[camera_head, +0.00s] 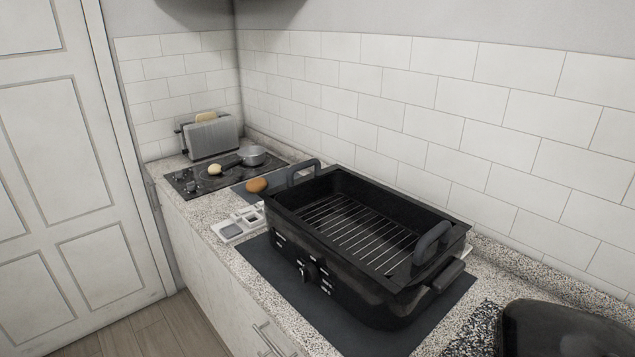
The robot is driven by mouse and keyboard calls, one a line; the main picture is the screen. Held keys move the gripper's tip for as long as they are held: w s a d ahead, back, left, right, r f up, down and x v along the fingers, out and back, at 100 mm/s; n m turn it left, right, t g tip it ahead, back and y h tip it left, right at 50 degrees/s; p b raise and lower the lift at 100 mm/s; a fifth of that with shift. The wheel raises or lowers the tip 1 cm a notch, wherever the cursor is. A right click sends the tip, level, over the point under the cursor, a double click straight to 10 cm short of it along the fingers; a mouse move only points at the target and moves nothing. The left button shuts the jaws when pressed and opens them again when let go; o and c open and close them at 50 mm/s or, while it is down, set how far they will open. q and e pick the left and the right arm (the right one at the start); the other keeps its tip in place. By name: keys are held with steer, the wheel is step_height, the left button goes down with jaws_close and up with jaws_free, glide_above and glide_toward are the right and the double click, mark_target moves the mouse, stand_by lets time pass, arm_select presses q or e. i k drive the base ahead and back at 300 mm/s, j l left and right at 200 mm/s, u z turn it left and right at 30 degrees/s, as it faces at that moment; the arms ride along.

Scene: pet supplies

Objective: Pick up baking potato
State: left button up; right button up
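A brown, rounded item that looks like the baking potato (256,185) lies on the counter just left of the roaster's far handle. A smaller pale yellowish round item (215,169) sits on the black cooktop (188,184), and I cannot tell what it is. Neither of my grippers shows in the head view.
A large black open roaster (345,262) with a wire rack stands on a dark mat (262,272). A small sectioned tray (231,231) is left of it. A pot (251,156) and toaster (211,137) stand behind. A dark rounded object (565,328) is at lower right.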

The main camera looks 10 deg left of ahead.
mark_target(256, 185)
steer(key=i+j+z, duration=0.2)
steer(key=j+z, duration=0.2)
steer(key=j, duration=0.15)
steer(key=i+j+z, duration=0.1)
steer(key=j+z, duration=0.3)
steer(key=j, duration=0.2)
steer(key=j+z, duration=0.4)
steer(key=j, duration=0.2)
